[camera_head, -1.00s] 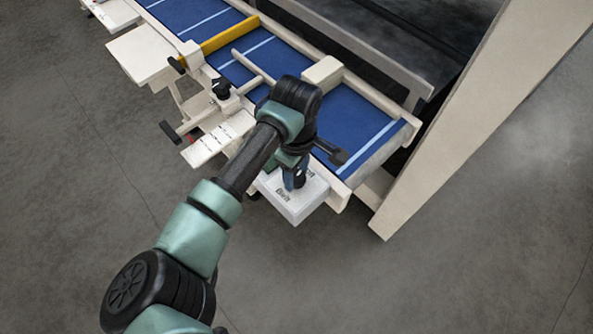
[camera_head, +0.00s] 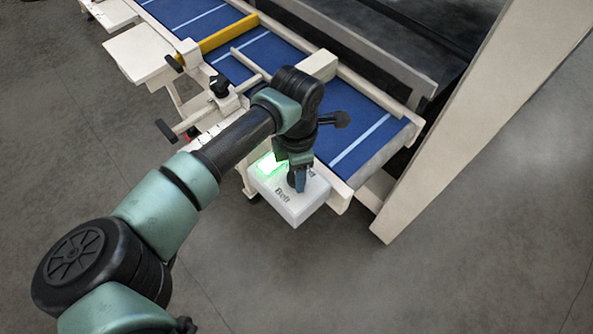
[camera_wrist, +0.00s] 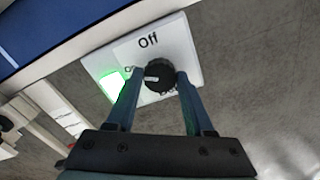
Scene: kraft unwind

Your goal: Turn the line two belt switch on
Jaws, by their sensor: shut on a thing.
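The belt switch is a white box (camera_head: 292,205) on the near side of the conveyor, marked "Belt" in the head view. In the wrist view its face (camera_wrist: 181,44) carries a black round knob (camera_wrist: 158,76) with a pale pointer mark, the word "Off" above it and other lettering partly hidden. A green lamp (camera_wrist: 111,84) beside the knob is lit; its glow also shows in the head view (camera_head: 270,165). My gripper (camera_wrist: 157,79) points down at the box, shut on the knob with one finger on each side.
The blue conveyor belt (camera_head: 365,130) with white stripes runs behind the box. A yellow bar (camera_head: 228,36) crosses it. A black-handled lever (camera_head: 166,131) sticks out left of my arm. A slanted cream frame post (camera_head: 450,150) stands at right. The floor in front is clear.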

